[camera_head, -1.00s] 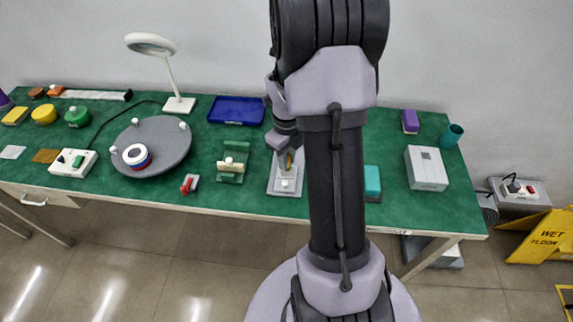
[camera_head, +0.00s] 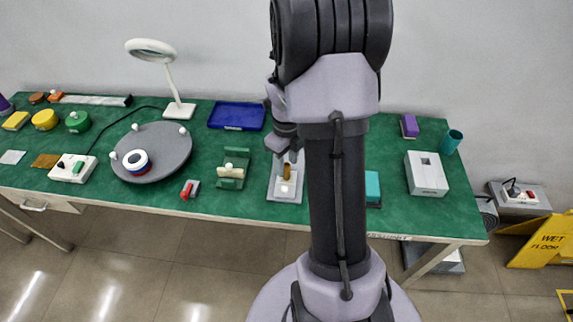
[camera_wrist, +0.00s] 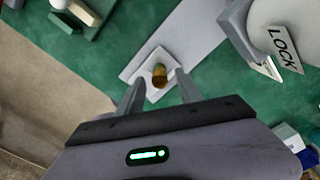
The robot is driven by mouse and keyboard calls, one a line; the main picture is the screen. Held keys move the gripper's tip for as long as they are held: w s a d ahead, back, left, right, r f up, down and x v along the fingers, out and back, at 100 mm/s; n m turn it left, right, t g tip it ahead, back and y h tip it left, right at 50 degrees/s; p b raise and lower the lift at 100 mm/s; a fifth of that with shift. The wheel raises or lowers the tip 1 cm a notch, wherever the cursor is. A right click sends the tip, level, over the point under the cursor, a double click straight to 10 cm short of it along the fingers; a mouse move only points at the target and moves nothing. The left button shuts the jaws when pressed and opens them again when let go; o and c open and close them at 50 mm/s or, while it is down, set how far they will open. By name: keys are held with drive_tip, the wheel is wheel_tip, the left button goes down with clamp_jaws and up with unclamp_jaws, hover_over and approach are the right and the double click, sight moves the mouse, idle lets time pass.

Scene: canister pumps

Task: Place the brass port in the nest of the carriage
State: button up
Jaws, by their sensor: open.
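The brass port (camera_head: 287,172) is a small upright brass-coloured cylinder. In the wrist view the port (camera_wrist: 159,75) stands within the outline of a white square block (camera_wrist: 148,62), which looks like the carriage nest, on a pale grey plate (camera_wrist: 190,35). How deep the port sits cannot be told. The grey plate also shows in the head view (camera_head: 272,190), with a white knob-like part (camera_head: 284,190) near its front. My gripper (camera_wrist: 160,88) is open, one finger on each side of the port, with gaps visible. In the head view my arm hides part of this area.
A green fixture (camera_head: 235,160) stands left of the plate. A teal block (camera_head: 372,185) and a white box (camera_head: 426,175) are to the right. A blue tray (camera_head: 237,115) lies behind. In the wrist view a grey part marked LOCK (camera_wrist: 283,48) is close on the right.

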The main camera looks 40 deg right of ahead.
sight(286, 165)
wheel_tip(286, 165, up, 10)
drive_tip(key=f+p, duration=0.1)
drive_tip(key=p, duration=0.2)
drive_tip(key=a+r+n+t, duration=0.2)
drive_tip(key=a+r+n, duration=0.6)
drive_tip(key=a+r, duration=0.1)
drive_tip(key=s+a+r+n+t+y, duration=0.1)
drive_tip(key=s+a+r+n+t, duration=0.1)
drive_tip(key=s+a+n, duration=0.4)
drive_tip(key=s+a+r+n+t+y, duration=0.1)
drive_tip(key=s+a+r+n, duration=0.4)
drive_tip(key=a+n, duration=0.7)
drive_tip(key=s+n, duration=0.1)
drive_tip(key=n, duration=0.3)
drive_tip(key=shift+s+a+r+t, duration=0.15)
drive_tip(key=shift+s+t, duration=0.1)
drive_tip(key=shift+t, duration=0.15)
